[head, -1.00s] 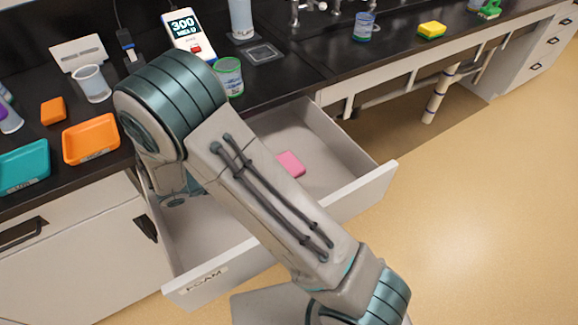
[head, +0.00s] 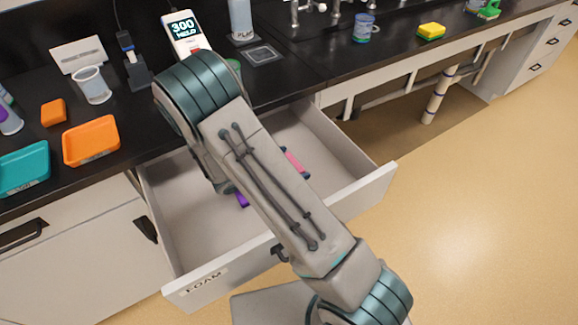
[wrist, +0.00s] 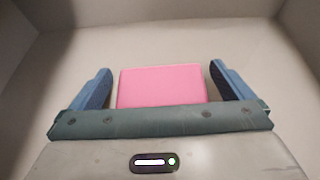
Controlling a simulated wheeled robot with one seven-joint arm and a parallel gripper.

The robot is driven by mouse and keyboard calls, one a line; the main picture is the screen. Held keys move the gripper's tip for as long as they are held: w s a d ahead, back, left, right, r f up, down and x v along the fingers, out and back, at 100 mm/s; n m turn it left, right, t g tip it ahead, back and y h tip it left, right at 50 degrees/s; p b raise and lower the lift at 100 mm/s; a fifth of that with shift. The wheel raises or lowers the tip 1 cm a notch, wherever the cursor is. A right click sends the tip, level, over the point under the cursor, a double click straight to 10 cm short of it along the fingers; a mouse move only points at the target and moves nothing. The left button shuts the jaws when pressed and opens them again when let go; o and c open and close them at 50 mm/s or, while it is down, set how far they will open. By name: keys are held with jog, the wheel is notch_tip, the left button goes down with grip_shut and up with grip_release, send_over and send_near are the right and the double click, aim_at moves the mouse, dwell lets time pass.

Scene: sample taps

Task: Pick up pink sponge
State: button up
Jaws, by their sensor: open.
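The pink sponge (wrist: 162,88) lies on the floor of the open drawer. In the wrist view it sits between the two blue fingers of my gripper (wrist: 162,72), with a visible gap on each side. The fingers are spread and hold nothing. Its near edge is hidden by the gripper's palm. In the head view only a strip of the pink sponge (head: 296,160) shows beside my arm, which hides most of the gripper.
The drawer (head: 345,199), labelled FOAM, has walls close around my arm. A purple item (head: 242,200) shows inside it. Above, the black counter holds an orange tray (head: 91,141), a teal tray (head: 23,166), an orange block (head: 53,112) and a yellow sponge (head: 431,31).

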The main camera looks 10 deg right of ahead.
jog(key=c, duration=0.9)
jog(key=shift+r, duration=0.15)
